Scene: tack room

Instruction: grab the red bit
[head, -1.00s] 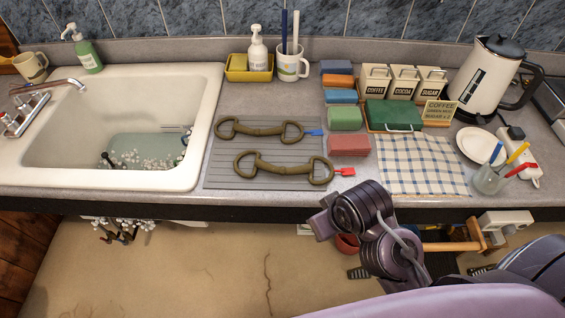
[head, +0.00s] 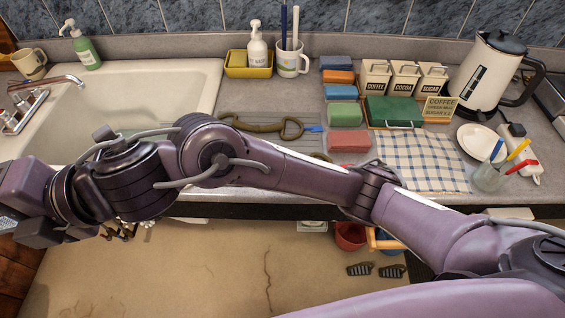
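One brass-coloured bit with a blue tag (head: 313,128) lies on the grooved drainboard (head: 225,150), its left end hidden by my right arm. The bit with the red tag, seen in front of it a second ago, is now almost wholly hidden behind that arm. My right arm reaches across the picture from the right, over the counter's front. Its gripper end (head: 22,215) is at the left edge, in front of the sink and far left of the bits. It is partly cut off, and its fingers cannot be made out. My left gripper is not in view.
The sink (head: 208,88) is left of the drainboard. A checked cloth (head: 425,165), sponges (head: 344,114), a green box (head: 393,111), a glass with toothbrushes (head: 487,178) and a kettle (head: 486,75) fill the right side. A mug (head: 291,60) stands behind.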

